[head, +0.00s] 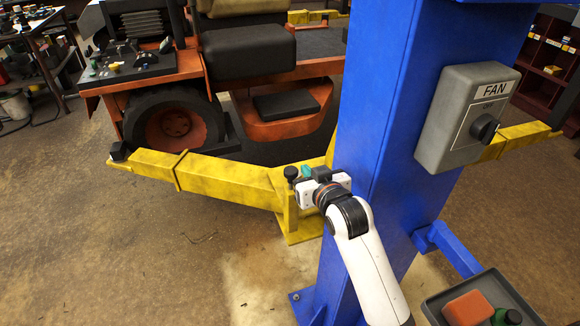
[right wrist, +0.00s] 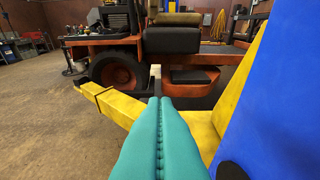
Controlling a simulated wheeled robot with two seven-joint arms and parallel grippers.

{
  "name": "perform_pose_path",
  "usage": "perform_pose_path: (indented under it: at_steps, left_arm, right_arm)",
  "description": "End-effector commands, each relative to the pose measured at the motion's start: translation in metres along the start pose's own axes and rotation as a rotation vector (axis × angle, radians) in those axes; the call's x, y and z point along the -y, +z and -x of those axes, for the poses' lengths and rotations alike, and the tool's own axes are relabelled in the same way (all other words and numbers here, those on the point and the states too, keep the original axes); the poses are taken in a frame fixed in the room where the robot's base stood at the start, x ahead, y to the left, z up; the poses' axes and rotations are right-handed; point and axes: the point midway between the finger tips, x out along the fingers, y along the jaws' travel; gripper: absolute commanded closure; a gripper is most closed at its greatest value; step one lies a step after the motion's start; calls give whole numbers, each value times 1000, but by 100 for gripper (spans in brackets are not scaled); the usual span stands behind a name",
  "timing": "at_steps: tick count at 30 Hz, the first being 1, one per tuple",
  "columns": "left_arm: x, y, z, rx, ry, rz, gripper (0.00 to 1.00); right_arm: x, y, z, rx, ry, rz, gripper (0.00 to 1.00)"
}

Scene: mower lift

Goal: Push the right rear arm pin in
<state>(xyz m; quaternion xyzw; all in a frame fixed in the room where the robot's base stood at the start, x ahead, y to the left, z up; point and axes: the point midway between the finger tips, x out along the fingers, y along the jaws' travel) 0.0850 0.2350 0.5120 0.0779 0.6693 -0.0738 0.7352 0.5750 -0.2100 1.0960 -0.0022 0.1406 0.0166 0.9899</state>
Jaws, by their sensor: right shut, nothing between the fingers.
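The right rear arm pin shows in the head view as a black knob (head: 291,172) on top of a yellow upright at the inner end of the yellow lift arm (head: 225,182). My right gripper (head: 306,171) is shut and empty, its teal fingers right beside the knob. I cannot tell whether they touch it. In the right wrist view the closed teal fingers (right wrist: 159,103) fill the middle, and a dark strip with a pale top stands just beyond their tips. I cannot make out the pin there. The pin's shaft is hidden. My left gripper is not in view.
The blue lift post (head: 385,150) stands close to the right of my gripper, with a grey FAN switch box (head: 465,117) on it. The orange mower (head: 270,125) is behind the lift arm. A grey tray (head: 480,300) is at the lower right.

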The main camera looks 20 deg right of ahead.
Motion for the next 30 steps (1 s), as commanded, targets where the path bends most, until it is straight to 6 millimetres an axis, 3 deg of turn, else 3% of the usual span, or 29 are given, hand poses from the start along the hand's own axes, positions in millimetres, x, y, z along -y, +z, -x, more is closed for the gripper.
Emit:
perform_pose_path:
  at_steps: [8,26,30]
  left_arm:
    - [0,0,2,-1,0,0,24]
    - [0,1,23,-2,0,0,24]
    - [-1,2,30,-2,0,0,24]
  right_arm:
    - [0,0,-6,-1,0,0,100]
    - [-1,1,-102,-2,1,1,100]
    - [0,-23,-106,-6,0,1,100]
